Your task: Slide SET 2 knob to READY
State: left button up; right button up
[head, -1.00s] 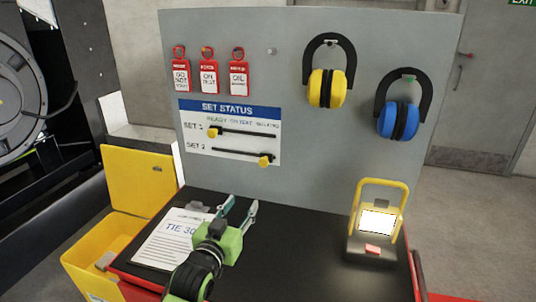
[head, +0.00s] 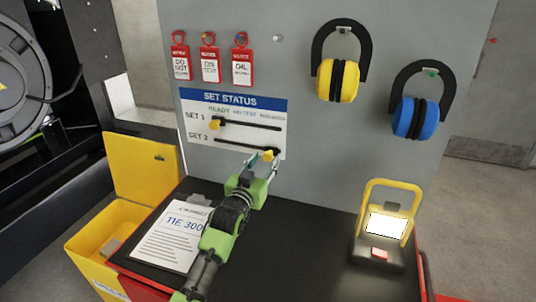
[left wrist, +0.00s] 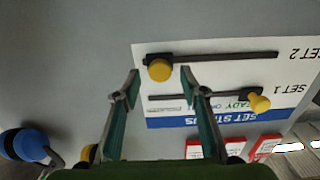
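The SET STATUS board (head: 270,105) hangs on the grey panel, with READY at the left of its heading row. The yellow SET 2 knob (head: 268,155) sits at the right end of the lower slot. The SET 1 knob (head: 215,124) is at the left end of the upper slot. My left gripper (head: 261,161) is at the SET 2 knob. In the left wrist view, which is upside down, the SET 2 knob (left wrist: 160,69) shows between the two open fingertips, with gaps on both sides. Whether the tips reach its depth is unclear. My right gripper is not in view.
Red tags (head: 210,66) hang above the board, and yellow (head: 337,80) and blue (head: 403,118) ear defenders at right. A TIE 300 sheet (head: 165,240) and a lit work lamp (head: 388,225) are on the black bench top. A yellow bin (head: 95,245) stands left.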

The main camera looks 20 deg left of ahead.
aim_at(267, 157)
pick_arm(q)
jog(key=shift+w+r, duration=0.1)
jog(key=shift+w, duration=1)
jog(key=shift+w+d, duration=0.1)
jog(key=shift+w, duration=0.55)
grip_shut()
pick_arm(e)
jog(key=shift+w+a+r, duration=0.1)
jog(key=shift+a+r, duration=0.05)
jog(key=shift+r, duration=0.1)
